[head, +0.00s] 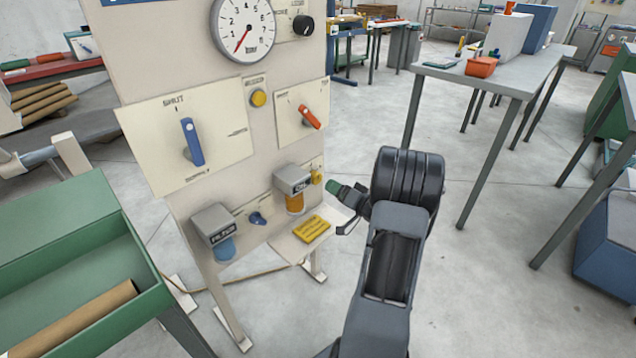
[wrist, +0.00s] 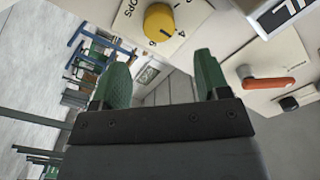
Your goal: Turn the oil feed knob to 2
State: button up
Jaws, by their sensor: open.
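The yellow oil feed knob (wrist: 159,22) is at the top of the wrist view, on a pale plate marked DROPS with a few numerals. Its exact setting is not clear. In the head view the small yellow knob (head: 317,177) sits on the panel beside the oil unit with the amber bowl (head: 295,203). My gripper (head: 340,192) is to the right of the knob in the head view, apart from it. In the wrist view my gripper (wrist: 163,75) has its green fingertips spread with nothing between them.
The panel also bears a blue lever (head: 192,142), an orange lever (head: 310,117), a black knob (head: 303,25), a filter with a blue bowl (head: 223,248) and a small blue valve (head: 258,218). A yellow tag (head: 312,229) is below the oil unit. Floor is open right of the panel.

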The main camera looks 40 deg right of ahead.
aim_at(319, 178)
jog(key=w, duration=0.2)
jog(key=w+a+b, duration=0.1)
jog(key=w, duration=0.2)
jog(key=w+b, duration=0.1)
jog(key=w, duration=0.2)
jog(key=shift+w+a, duration=0.1)
jog(key=shift+a, duration=0.1)
jog(key=shift+c, duration=0.4)
